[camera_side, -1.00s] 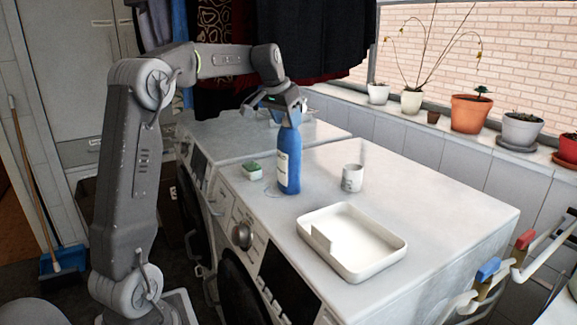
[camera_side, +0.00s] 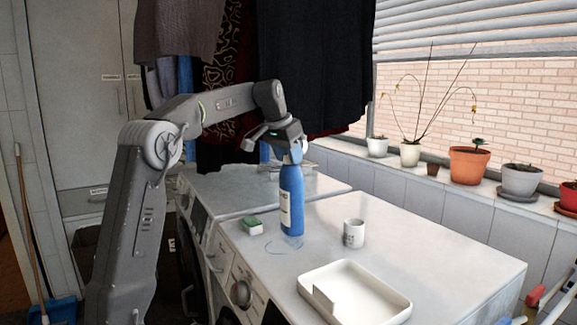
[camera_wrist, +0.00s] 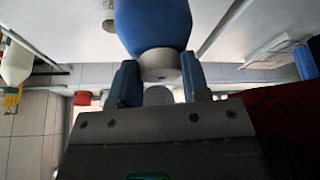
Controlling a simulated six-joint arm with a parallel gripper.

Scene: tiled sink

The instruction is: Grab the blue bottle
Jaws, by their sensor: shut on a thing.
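The blue bottle (camera_side: 291,200) with a white label is upright over the white machine top, its base appearing slightly above the surface. My gripper (camera_side: 292,152) is at its top, shut on the neck and cap. In the wrist view the bottle (camera_wrist: 152,22) hangs between the two blue fingers of my gripper (camera_wrist: 160,72), its pale cap toward the camera. The far finger is partly hidden in the side view.
A white cup (camera_side: 354,233) stands right of the bottle, and a green-and-white sponge (camera_side: 252,227) lies left of it. A white tray (camera_side: 385,305) sits in front. Potted plants (camera_side: 469,165) line the sill behind. Dark clothes (camera_side: 312,70) hang behind the arm.

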